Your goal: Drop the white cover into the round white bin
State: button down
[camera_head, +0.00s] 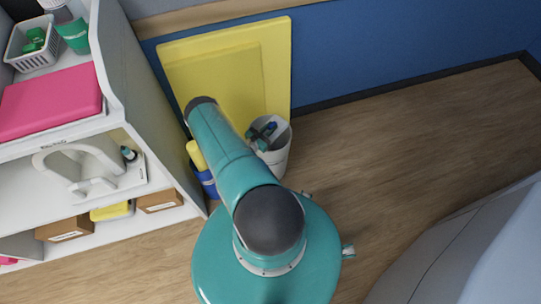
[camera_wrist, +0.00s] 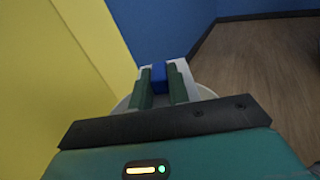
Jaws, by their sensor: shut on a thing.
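The round white bin (camera_head: 279,161) stands on the floor beside the yellow panels, partly hidden behind my arm. My gripper (camera_head: 262,133) is over the bin's mouth, pointing down. In the wrist view my gripper (camera_wrist: 161,82) has its two dark green fingers shut on a blue middle part of the white cover (camera_wrist: 184,73). White parts of the cover show beyond and beside the fingers. The bin's pale rim (camera_wrist: 206,92) curves around behind the gripper. Whether the cover touches the bin's inside cannot be told.
Yellow panels (camera_head: 275,62) lean on the blue wall left of and behind the bin. A blue container with a yellow item (camera_head: 204,181) stands left of it. A white shelf unit (camera_head: 150,95) is at the left. The wooden floor (camera_head: 400,140) to the right is clear.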

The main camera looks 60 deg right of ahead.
jog(key=c, duration=1.3)
grip_release()
jog(key=shift+o, duration=0.2)
jog(key=v, duration=1.3)
jog(key=shift+a, duration=0.3)
jog(key=shift+w, duration=0.1)
